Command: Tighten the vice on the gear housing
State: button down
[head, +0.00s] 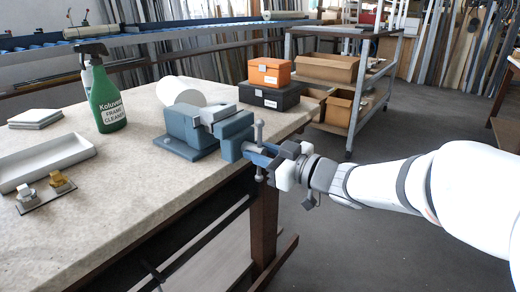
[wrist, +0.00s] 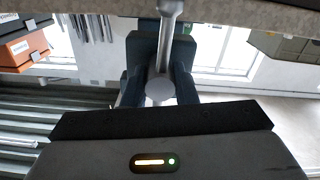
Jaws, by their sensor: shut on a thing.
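The blue vice (head: 190,136) stands at the table's right edge in the head view. A light grey piece (head: 213,113) lies at the top of its jaws; I cannot tell whether it is the gear housing or whether the jaws press on it. The vice's grey handle bar (head: 259,132) stands roughly upright at the front end of the screw, with a knob at each end. My gripper (head: 270,158) is shut on the handle at the screw end, reaching in from the right. In the wrist view, the bar (wrist: 168,40) runs down to a round knob between the dark fingers.
A white roll (head: 181,91) stands close behind the vice. A green spray bottle (head: 104,98), a white tray (head: 43,161) and small brass-and-grey parts are left. Orange (head: 270,72) and black (head: 269,95) boxes stand at the back right. Floor right of the table is open.

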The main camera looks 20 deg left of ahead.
jog(key=m+p, duration=0.2)
jog(key=p, duration=0.1)
jog(key=shift+r, duration=0.3)
jog(key=m+p, duration=0.2)
jog(key=p, duration=0.2)
jog(key=m+p, duration=0.3)
jog(key=shift+f+p, duration=0.25)
jog(key=shift+p, duration=0.05)
jog(key=shift+f, duration=0.1)
jog(key=c, duration=1.2)
grip_release()
jog(key=shift+o, duration=0.2)
jog(key=shift+d, duration=0.1)
jog(key=p+v, duration=0.1)
jog(key=v, duration=0.6)
jog(key=shift+s+d, duration=0.1)
jog(key=shift+d, duration=0.25)
